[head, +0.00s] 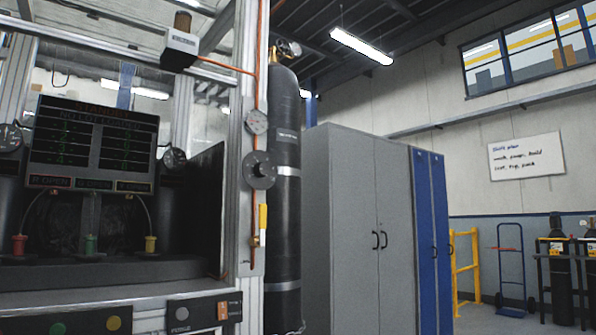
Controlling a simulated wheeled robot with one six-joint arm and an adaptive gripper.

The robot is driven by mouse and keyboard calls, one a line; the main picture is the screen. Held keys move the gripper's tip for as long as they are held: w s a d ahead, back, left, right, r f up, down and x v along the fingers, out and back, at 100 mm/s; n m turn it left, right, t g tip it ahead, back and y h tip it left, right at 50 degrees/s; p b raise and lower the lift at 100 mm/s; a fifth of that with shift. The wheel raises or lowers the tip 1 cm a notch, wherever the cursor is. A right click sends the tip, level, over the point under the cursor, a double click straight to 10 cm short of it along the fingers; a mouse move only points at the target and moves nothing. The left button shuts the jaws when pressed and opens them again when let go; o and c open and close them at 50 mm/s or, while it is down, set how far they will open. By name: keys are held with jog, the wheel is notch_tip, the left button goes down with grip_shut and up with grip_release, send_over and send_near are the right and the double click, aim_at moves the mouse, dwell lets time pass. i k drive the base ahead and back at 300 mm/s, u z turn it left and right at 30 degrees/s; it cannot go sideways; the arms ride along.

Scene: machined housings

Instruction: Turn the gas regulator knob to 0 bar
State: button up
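A round dark grey knob (259,170), which looks like the regulator knob, is on a pale upright panel of the machine frame, left of centre. A small light mark shows near its middle; its setting is too small to read. A round gauge (256,121) sits just above it; its reading is not legible. A copper-coloured pipe (256,85) runs down to the gauge. A yellow handle (262,218) is below the knob on the same panel. My gripper is not in view.
A tall black gas cylinder (287,210) stands right behind the panel. A grey cabinet (352,230) and blue lockers (428,240) stand to its right. A dark display board (92,146) hangs inside the machine at left.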

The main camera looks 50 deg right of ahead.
aim_at(263, 169)
jog(key=k, duration=0.35)
jog(key=z, duration=0.8)
